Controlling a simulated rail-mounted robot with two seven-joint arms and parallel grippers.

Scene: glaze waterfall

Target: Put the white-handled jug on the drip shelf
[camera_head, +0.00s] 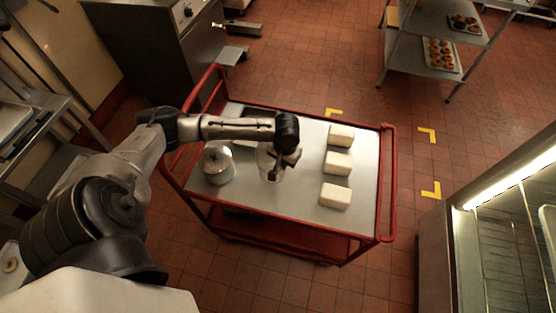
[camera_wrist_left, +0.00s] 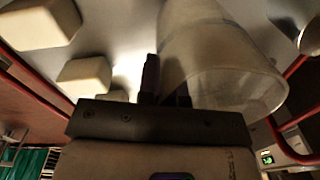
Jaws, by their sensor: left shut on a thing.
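A clear, translucent jug (camera_head: 268,172) stands on the red cart's grey top, partly covered by my left arm. My left gripper (camera_head: 279,164) is at the jug's right side and shut on it. In the left wrist view the jug (camera_wrist_left: 228,75) fills the upper right, with its round rim towards the camera and the gripper's dark fingers (camera_wrist_left: 163,92) against its side. The held part is mostly hidden, and I cannot make out the handle's colour. I cannot tell for certain which thing is the drip shelf. My right gripper is not in view.
Several white blocks (camera_head: 338,162) line the right of the cart (camera_head: 388,190). A dark-edged tray (camera_head: 236,128) lies at the back left. A lit glass-fronted cabinet (camera_head: 500,235) is at right; tiled floor is open between.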

